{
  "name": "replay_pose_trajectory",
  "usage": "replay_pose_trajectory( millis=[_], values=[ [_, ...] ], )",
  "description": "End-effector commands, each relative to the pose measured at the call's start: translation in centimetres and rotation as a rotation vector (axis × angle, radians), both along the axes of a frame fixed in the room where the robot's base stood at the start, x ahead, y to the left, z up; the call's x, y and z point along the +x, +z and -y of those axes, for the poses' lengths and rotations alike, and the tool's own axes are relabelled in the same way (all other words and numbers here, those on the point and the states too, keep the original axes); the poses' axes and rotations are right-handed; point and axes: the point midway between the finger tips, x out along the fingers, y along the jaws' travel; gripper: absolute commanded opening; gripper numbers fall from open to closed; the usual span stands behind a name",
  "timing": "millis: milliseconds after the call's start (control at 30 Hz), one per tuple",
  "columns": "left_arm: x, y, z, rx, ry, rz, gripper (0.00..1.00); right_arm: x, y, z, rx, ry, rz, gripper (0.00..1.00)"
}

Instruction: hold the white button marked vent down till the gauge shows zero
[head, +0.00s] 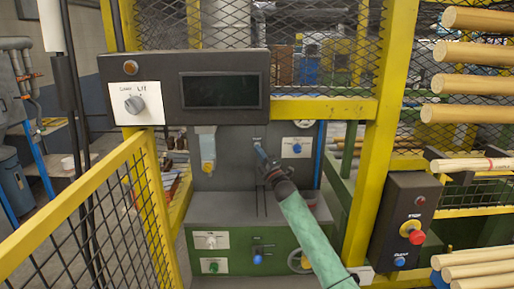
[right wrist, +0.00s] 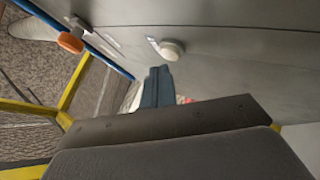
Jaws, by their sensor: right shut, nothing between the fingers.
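A round pale white button (right wrist: 172,50) stands out from the grey panel in the right wrist view, with a small light label beside it. Its lettering is too small to read. My right gripper (right wrist: 158,72) is shut and empty, its tips close to the button; I cannot tell whether they touch. In the head view my right gripper (head: 260,150) is at the upright grey panel (head: 231,165), and I cannot pick out the button there. My left gripper is not in view.
A dark box with a blank display (head: 219,91) and a grey knob (head: 134,104) hangs above. A white plate with a blue knob (head: 297,148) is right of my gripper. A yellow mesh fence (head: 150,205) stands left. A red stop button (head: 416,237) is right, near wooden rods (head: 470,84).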

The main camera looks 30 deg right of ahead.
Motion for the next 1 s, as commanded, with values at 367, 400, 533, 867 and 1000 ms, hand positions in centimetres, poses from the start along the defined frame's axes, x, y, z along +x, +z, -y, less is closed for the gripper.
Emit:
replay_pose_trajectory(
  millis=[367, 400, 533, 867, 1000],
  values=[
    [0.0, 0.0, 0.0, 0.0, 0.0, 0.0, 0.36, -0.3, 0.0, -0.2, 0.0, 0.0, 0.0, 0.0],
    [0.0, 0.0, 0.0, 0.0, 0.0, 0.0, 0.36, -0.3, 0.0, -0.2, 0.0, 0.0, 0.0, 0.0],
    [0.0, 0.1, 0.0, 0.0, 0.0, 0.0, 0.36, -1.0, 0.0, -0.6, 0.0, 0.0, -0.001, 0.0],
    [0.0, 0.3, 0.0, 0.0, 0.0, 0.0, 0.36, -3.3, 0.0, -2.0, -0.001, 0.001, 0.0, 0.0],
    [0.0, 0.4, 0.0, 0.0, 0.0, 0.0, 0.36, -4.1, 0.0, -2.5, 0.0, 0.0, -0.001, 0.0]
  ],
)
